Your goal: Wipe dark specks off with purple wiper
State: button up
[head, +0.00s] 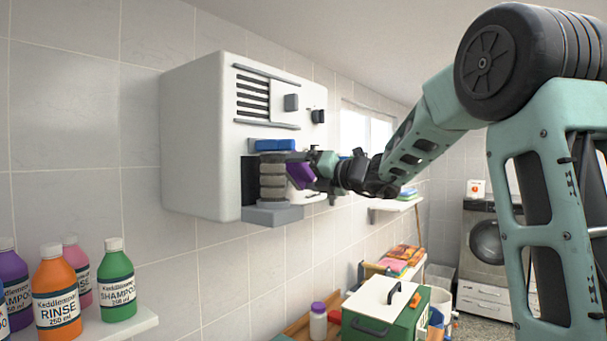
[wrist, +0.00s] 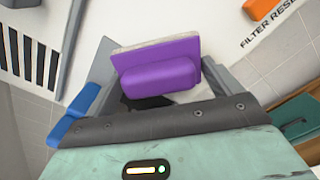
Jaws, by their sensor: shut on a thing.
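My gripper (head: 318,168) is shut on the purple wiper (head: 300,175), in front of the white wall-mounted unit (head: 200,130). In the wrist view the purple wiper (wrist: 158,78) sits between my grey fingers, its block handle toward me and its flat plate tilted beyond. The wiper is beside the grey-beige ribbed column (head: 272,178) in the unit's dark opening; I cannot tell whether they touch. No dark specks can be made out in either view; the surface behind the wiper is hidden.
A blue bar (head: 274,145) sits above the opening and a grey ledge (head: 272,214) juts out below. Bottles (head: 57,290) stand on a shelf at lower left. A green box (head: 385,325) stands below.

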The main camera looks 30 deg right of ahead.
aim_at(298, 184)
jog(key=shift+x, duration=0.85)
jog(key=shift+f, duration=0.1)
jog(key=shift+f+b, duration=1.55)
jog(key=shift+b, duration=0.3)
jog(key=shift+w+r+p, duration=0.1)
jog(key=shift+r+p, duration=0.6)
jog(key=shift+r, duration=1.1)
notch_tip(298, 184, down, 6)
jog(key=b, duration=0.6)
jog(key=shift+r+p, duration=2.15)
jog(key=shift+r, duration=0.8)
notch_tip(298, 184, down, 6)
jog(key=b, duration=0.6)
jog(key=shift+f, duration=0.1)
